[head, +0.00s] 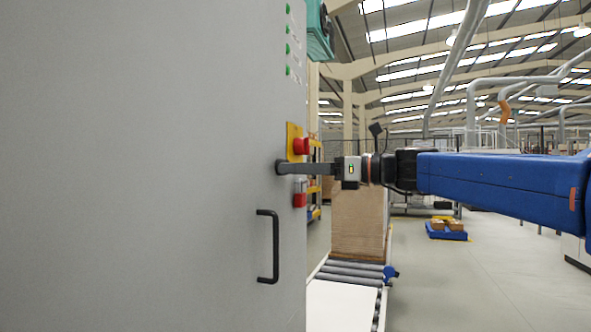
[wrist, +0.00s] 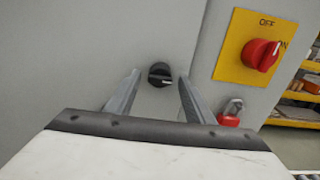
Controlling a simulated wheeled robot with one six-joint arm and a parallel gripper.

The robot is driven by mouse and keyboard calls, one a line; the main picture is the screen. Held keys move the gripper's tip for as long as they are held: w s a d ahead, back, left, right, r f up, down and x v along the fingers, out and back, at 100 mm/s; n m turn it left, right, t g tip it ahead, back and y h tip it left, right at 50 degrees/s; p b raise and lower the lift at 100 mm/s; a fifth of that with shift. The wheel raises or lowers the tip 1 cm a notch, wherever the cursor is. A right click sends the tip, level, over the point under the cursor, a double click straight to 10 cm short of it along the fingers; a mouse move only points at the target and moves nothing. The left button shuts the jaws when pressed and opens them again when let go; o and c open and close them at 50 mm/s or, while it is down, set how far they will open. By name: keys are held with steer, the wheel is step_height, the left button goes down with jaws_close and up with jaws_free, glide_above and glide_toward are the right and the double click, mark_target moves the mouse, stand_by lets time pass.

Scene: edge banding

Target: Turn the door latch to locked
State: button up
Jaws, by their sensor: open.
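The door latch is a small round black knob (wrist: 160,75) with a light mark, on the grey cabinet door (head: 140,150). In the wrist view it sits between and just beyond the tips of my gripper (wrist: 158,80), whose two grey fingers are apart. In the head view my gripper (head: 285,167) reaches in from the right with its tips at the door's right edge, at the dark latch (head: 279,167). The fingers partly cover the latch there, and I cannot tell whether they touch it.
Right of the latch are a red rotary switch (wrist: 261,54) on a yellow OFF/ON plate (wrist: 235,68) and a red padlock (wrist: 230,114). A black door handle (head: 274,246) sticks out below. A roller conveyor (head: 350,275) and boards (head: 357,222) stand behind; open floor lies right.

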steer(key=shift+w+a, duration=0.1)
steer(key=shift+a, duration=0.3)
steer(key=c, duration=1)
steer(key=shift+c, duration=0.2)
steer(key=shift+n, duration=0.3)
steer(key=shift+w+n, duration=0.1)
steer(key=shift+n, duration=8.5)
